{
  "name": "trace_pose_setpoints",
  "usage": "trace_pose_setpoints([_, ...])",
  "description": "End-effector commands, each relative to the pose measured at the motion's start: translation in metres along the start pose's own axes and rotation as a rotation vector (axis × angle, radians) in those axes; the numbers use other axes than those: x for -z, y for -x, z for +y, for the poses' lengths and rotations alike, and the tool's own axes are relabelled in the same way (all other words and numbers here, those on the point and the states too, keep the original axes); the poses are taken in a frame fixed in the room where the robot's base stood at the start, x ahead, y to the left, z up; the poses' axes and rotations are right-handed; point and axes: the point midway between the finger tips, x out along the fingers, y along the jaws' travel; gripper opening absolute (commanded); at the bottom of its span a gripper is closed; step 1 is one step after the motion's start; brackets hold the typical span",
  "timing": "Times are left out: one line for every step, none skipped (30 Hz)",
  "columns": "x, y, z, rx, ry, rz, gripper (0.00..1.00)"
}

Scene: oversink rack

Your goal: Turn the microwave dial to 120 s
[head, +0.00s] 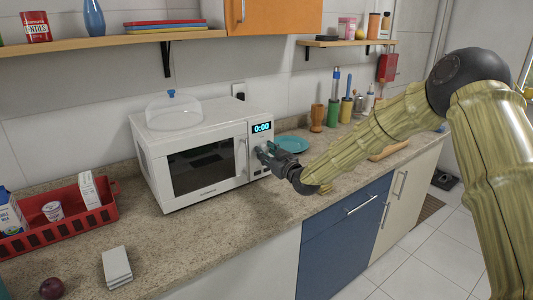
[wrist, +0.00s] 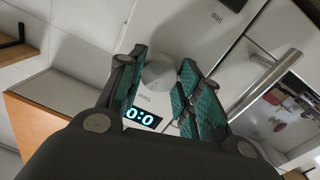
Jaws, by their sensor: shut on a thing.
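The white microwave (head: 205,190) stands on the counter, its dark-windowed door closed. Its display (head: 262,127) reads 0:00 in the head view. In the wrist view the display (wrist: 141,117) shows upside down and partly covered by my gripper. The grey-white round dial (wrist: 157,73) sits between the two green-padded fingers of my gripper (wrist: 163,62), which is shut on it. In the head view my gripper (head: 266,152) reaches the control panel from the right and hides the dial. No pointer mark on the dial can be made out.
A glass dome (head: 173,112) sits on top of the microwave. The door handle (wrist: 265,82) runs close beside my fingers. A teal plate (head: 293,143) lies to the right of the microwave, a red crate (head: 70,232) to its left.

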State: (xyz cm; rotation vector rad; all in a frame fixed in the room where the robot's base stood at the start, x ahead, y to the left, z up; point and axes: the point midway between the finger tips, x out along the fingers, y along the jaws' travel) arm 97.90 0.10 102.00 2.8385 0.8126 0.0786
Motion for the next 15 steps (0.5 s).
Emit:
trace_pose_setpoints([0.0002, 0.0001, 0.0003, 0.0, -0.003, 0.0, 0.11])
trace_pose_setpoints([0.0002, 0.0001, 0.0004, -0.001, -0.005, 0.0, 0.11])
trace_pose_setpoints([0.0001, 0.0001, 0.0004, -0.001, -0.01, 0.0, 0.11])
trace_pose_setpoints([0.0001, 0.0001, 0.0004, 0.0, -0.016, -0.001, 0.11])
trace_pose_setpoints([0.0001, 0.0001, 0.0004, 0.0, -0.023, -0.001, 0.11])
trace_pose_setpoints([0.0, 0.0001, 0.0004, 0.0, -0.035, -0.001, 0.11])
trace_pose_setpoints([0.0, 0.0001, 0.0004, 0.0, -0.046, -0.002, 0.11])
trace_pose_setpoints([0.0, 0.0001, 0.0004, 0.0, -0.058, -0.002, 0.11])
trace_pose_setpoints([0.0001, 0.0, 0.0003, 0.0, -0.078, -0.003, 0.11])
trace_pose_setpoints([0.0001, 0.0, 0.0004, 0.0, -0.094, -0.004, 0.11])
trace_pose_setpoints([0.0, 0.0, 0.0005, 0.0, -0.112, -0.006, 0.11])
trace_pose_setpoints([-0.0003, 0.0002, 0.0009, 0.001, -0.139, -0.008, 0.11])
trace_pose_setpoints([-0.0004, 0.0002, 0.0012, 0.001, -0.161, -0.01, 0.11])
trace_pose_setpoints([-0.0004, 0.0002, 0.0012, 0.001, -0.184, -0.011, 0.11])
trace_pose_setpoints([-0.0002, 0.0001, 0.0009, 0.002, -0.218, -0.013, 0.11])
